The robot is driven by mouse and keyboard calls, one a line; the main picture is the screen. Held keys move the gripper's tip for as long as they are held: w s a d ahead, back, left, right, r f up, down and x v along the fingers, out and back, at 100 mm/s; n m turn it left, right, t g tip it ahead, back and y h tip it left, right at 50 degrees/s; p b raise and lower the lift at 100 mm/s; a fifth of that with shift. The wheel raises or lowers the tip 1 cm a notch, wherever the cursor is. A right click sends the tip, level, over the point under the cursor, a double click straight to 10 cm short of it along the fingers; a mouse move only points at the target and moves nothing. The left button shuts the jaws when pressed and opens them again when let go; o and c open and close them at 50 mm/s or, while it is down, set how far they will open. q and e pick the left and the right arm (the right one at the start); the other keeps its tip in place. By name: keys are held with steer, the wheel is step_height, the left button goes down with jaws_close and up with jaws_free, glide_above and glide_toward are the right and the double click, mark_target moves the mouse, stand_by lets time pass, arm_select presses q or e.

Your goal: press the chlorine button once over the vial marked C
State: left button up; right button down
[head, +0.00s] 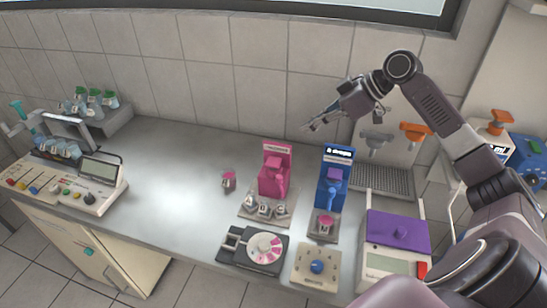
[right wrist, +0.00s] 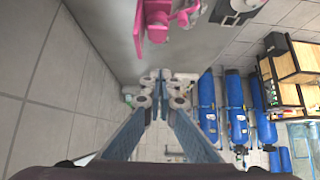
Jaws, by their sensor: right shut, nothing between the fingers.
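A pink dispenser (head: 274,178) stands upright on the counter, its label too small to read. It also shows at the top of the right wrist view (right wrist: 155,18). Three small vials (head: 264,210) stand on the plate at its foot; I cannot make out their letters. A blue dispenser (head: 331,188) stands to its right, with a pink-topped vial (head: 325,223) in front. My right gripper (head: 308,128) is shut and empty, in the air above and behind the dispensers, touching nothing. Its fingers show in the right wrist view (right wrist: 161,92). My left gripper is not in view.
A lone pink-topped vial (head: 228,180) stands left of the pink dispenser. A dark device with a round dial (head: 264,247), a beige box with a blue knob (head: 317,267) and a purple-topped scale (head: 398,232) line the front edge. The counter's left middle is clear.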

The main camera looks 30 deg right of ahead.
steer(key=f, duration=0.1)
steer(key=p, duration=0.4)
glide_above(272, 160)
steer(key=s+d, duration=0.2)
steer(key=s, duration=0.1)
steer(key=shift+f, duration=3.2)
steer(key=f, duration=0.2)
steer(key=w+f+p, duration=0.1)
steer(key=f, duration=0.1)
steer(key=shift+a, duration=0.25)
steer(key=shift+s+f, duration=0.1)
steer(key=shift+f, duration=0.5)
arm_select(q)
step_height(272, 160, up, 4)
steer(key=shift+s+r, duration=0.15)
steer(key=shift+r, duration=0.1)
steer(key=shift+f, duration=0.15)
arm_select(e)
steer(key=shift+f, duration=0.15)
